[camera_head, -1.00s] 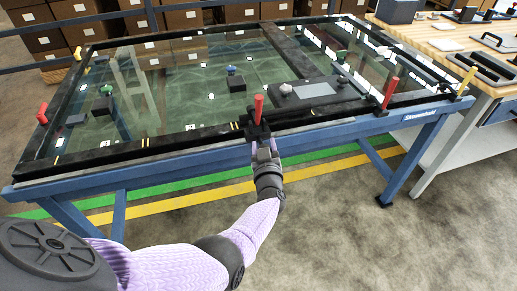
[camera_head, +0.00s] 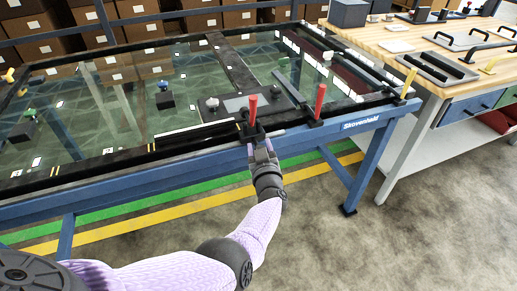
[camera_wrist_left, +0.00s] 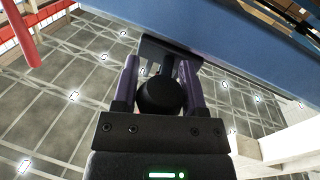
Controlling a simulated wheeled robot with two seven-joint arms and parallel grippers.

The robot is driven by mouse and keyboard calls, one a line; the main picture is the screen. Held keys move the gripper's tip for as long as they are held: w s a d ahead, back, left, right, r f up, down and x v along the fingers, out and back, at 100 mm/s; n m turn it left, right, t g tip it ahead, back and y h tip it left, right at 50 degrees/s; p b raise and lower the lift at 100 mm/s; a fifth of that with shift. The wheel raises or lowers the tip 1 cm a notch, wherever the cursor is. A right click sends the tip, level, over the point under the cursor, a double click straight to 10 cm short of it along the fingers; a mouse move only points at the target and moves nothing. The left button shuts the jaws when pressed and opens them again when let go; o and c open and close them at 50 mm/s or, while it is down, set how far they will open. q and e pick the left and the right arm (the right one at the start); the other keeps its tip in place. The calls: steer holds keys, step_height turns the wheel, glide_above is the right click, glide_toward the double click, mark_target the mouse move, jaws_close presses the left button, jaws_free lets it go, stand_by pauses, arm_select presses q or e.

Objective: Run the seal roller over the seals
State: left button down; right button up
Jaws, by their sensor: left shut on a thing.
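In the left wrist view the purple fingers (camera_wrist_left: 160,70) close around a dark part with a round black end (camera_wrist_left: 160,97). My right gripper is not in view.
A second red handle (camera_head: 320,101) stands on the near edge to the right, with a yellow one (camera_head: 409,82) at the corner. A grey-topped block (camera_head: 243,103) lies on the glass behind the tool. A wooden bench (camera_head: 440,45) stands at right. Floor in front is clear.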

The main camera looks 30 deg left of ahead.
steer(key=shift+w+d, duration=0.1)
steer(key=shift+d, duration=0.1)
arm_select(q)
steer(key=shift+c, duration=1.9)
jaws_free()
steer(key=shift+o, duration=1.2)
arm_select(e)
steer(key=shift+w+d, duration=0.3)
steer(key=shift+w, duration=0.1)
